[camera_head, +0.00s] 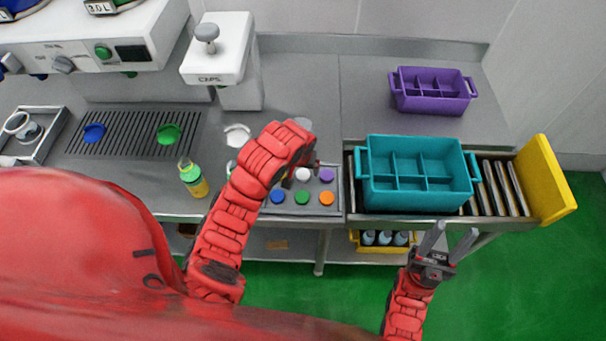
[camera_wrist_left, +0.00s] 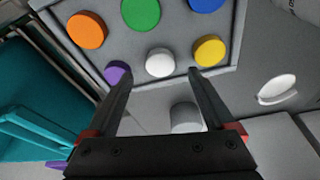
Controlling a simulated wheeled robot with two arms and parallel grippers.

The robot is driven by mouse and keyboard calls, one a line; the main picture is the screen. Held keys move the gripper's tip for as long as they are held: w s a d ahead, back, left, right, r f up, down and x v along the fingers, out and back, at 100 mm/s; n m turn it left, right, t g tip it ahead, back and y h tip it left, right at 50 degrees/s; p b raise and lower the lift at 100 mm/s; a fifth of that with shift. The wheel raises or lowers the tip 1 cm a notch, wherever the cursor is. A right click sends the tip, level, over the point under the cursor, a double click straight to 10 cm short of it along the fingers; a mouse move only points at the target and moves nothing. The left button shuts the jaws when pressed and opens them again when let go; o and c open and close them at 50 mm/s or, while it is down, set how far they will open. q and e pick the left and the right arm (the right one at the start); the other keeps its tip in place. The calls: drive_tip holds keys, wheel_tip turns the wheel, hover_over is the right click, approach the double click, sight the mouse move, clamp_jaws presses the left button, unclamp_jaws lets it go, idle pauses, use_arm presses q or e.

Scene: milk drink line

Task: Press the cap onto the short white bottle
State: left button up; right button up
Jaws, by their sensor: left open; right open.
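My left gripper (camera_head: 302,171) hangs over the cap tray (camera_head: 340,190), partly hidden by its own arm in the head view. In the left wrist view its fingers (camera_wrist_left: 160,76) are open and empty, with the white cap (camera_wrist_left: 160,62) lying between and just past the tips. The white cap (camera_head: 303,174) lies in the tray's far row, beside a purple cap (camera_head: 326,176). A short whitish cylinder (camera_wrist_left: 185,117), perhaps the short white bottle, stands beyond the tray; its top (camera_head: 303,123) shows behind my arm. My right gripper (camera_head: 453,238) is open and empty in front of the bench.
The CAPS press (camera_head: 218,62) stands behind. A teal crate (camera_head: 418,202) sits right of the tray, a purple crate (camera_head: 433,102) farther back.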

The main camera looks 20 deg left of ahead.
sight(303, 174)
use_arm(q)
drive_tip(key=p+x, duration=0.1)
drive_tip(key=x, duration=0.1)
drive_tip(key=shift+f+p, duration=0.35)
drive_tip(key=shift+f, duration=0.05)
drive_tip(key=shift+w+a+f, duration=0.1)
drive_tip(key=shift+w+f, duration=0.1)
drive_tip(key=shift+f, duration=0.2)
drive_tip(key=shift+c, duration=0.3)
clamp_jaws()
drive_tip(key=shift+r, duration=0.15)
